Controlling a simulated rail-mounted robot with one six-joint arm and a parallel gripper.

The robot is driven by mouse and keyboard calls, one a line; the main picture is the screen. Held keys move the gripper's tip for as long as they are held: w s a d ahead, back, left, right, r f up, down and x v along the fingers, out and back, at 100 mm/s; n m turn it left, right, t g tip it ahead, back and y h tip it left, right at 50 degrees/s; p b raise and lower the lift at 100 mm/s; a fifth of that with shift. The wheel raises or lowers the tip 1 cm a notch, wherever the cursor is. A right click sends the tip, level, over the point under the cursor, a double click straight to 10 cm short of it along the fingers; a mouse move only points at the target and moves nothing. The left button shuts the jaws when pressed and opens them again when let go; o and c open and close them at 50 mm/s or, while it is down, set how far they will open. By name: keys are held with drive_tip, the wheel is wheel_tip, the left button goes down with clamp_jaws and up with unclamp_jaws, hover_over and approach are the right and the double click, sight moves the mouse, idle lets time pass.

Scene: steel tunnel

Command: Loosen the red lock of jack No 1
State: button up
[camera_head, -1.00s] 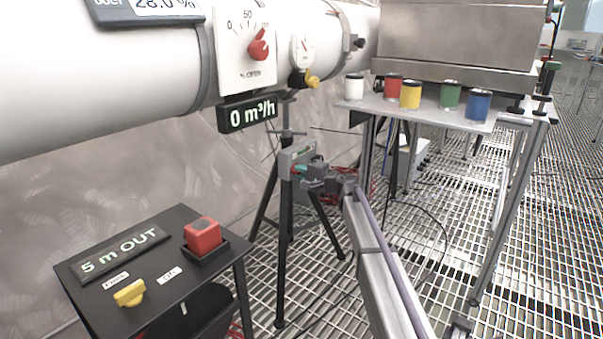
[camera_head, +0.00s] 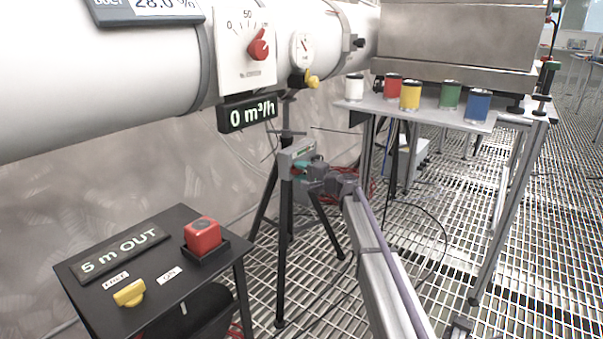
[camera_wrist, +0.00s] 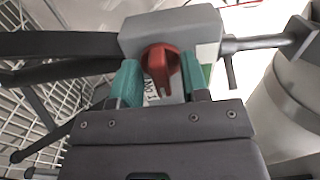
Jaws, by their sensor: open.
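A red lock knob (camera_wrist: 160,62) sits on the face of a grey box (camera_wrist: 172,28) in the wrist view. My gripper (camera_wrist: 160,80) is open, with one teal fingertip on each side of the knob. I cannot tell whether the fingertips touch it. In the head view my gripper (camera_head: 304,170) is at the small grey box (camera_head: 297,153) on a black tripod stand (camera_head: 284,235). The knob is mostly hidden there behind my gripper. The jack's number is not readable.
A black panel (camera_head: 196,283) with a red button (camera_head: 203,234) and a yellow knob (camera_head: 129,293) stands at front left. A table with several coloured cans is at right. Cables lie on the grated floor.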

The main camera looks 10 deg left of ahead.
drive_tip(key=v, duration=1)
drive_tip(key=shift+s+d, duration=0.25)
drive_tip(key=shift+d, duration=0.05)
drive_tip(key=shift+s, duration=0.1)
drive_tip(key=s+d+f+n+g+h+p, duration=0.2)
drive_tip(key=s+d+f+n+g+h, duration=0.15)
drive_tip(key=s, duration=0.75)
drive_tip(key=s+d+f+n+g+h+p, duration=0.25)
drive_tip(key=s+f+h, duration=0.2)
drive_tip(key=s, duration=0.55)
drive_tip(key=s+d+r+g+h+p, duration=0.1)
drive_tip(key=s+d+g+h+p, duration=0.25)
drive_tip(key=s, duration=0.55)
drive_tip(key=s+d+r+t+h+p, duration=0.1)
drive_tip(key=s+d+r+h+p, duration=0.2)
drive_tip(key=s+d, duration=0.5)
drive_tip(key=s+r+h+p, duration=0.1)
drive_tip(key=s+r+p, duration=0.2)
drive_tip(key=s+p, duration=0.25)
wheel_tip(320, 180, up, 36)
drive_tip(key=w+p, duration=0.1)
drive_tip(key=p, duration=3.4)
drive_tip(key=shift+w+d+p, duration=0.25)
drive_tip(key=shift+d+p, duration=0.05)
